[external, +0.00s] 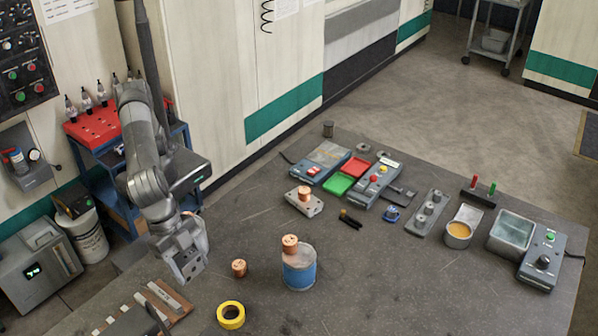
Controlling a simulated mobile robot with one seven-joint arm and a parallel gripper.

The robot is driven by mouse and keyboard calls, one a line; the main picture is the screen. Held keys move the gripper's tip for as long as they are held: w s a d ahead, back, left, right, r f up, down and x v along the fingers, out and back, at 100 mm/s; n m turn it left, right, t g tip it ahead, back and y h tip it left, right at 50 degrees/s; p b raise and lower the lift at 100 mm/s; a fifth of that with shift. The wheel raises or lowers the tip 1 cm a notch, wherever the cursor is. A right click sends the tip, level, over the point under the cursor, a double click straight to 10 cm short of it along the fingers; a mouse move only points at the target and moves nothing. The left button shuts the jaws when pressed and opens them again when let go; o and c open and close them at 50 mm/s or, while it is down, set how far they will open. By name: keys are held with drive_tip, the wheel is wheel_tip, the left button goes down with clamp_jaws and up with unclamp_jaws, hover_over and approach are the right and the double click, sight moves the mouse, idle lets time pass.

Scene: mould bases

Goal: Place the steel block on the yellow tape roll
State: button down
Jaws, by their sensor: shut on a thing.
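The yellow tape roll (220,316) lies flat on the dark table near the front edge, with its hole facing up and nothing on it. My gripper (188,262) hangs at the left of the table, up and to the left of the tape roll and apart from it. It is shut on the steel block (190,271), a small grey block with dark spots on its face. The fingertips are hard to tell from the block at this size.
A copper cylinder (239,268) stands near the tape roll. A blue-wrapped can (299,272) with a copper piece (290,244) on top stands to its right. A wooden board (172,312) with metal bars lies at front left. Several devices and trays fill the back.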

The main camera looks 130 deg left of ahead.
drive_tip(key=d, duration=0.4)
hover_over(237, 317)
drive_tip(key=s, duration=0.1)
wheel_tip(237, 317, down, 7)
drive_tip(key=shift+s+r, duration=0.15)
drive_tip(key=shift+f, duration=1.95)
drive_tip(key=shift+f, duration=0.15)
drive_tip(key=shift+c, duration=2.4)
unclamp_jaws()
drive_tip(key=shift+f, duration=0.1)
drive_tip(key=v, duration=1.2)
drive_tip(key=shift+r, duration=0.25)
